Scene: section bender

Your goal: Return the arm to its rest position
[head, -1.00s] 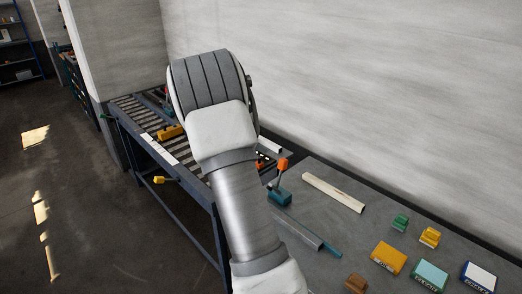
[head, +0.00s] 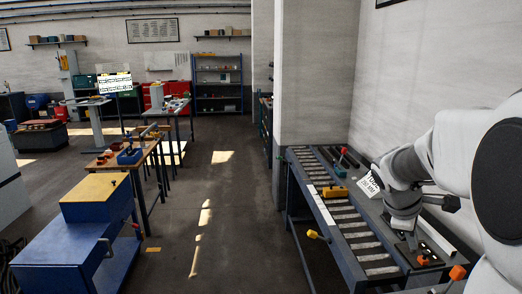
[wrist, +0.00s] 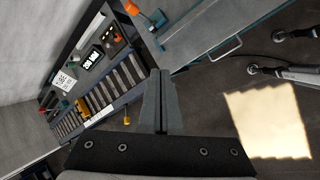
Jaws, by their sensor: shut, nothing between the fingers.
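My gripper (wrist: 161,78) shows in the wrist view with its two dark fingers together and nothing between them. It is in the air, clear of the surfaces below. In the head view, my white arm (head: 448,150) is bent at the right edge, over the right end of the roller table (head: 335,215). I cannot clearly make out the fingers in the head view.
A yellow block (head: 335,192) and a white sign (head: 369,186) are on the roller table. An orange-topped lever (head: 457,273) stands near its front end. A blue cabinet (head: 75,250) is at left. The floor aisle (head: 215,200) between is clear.

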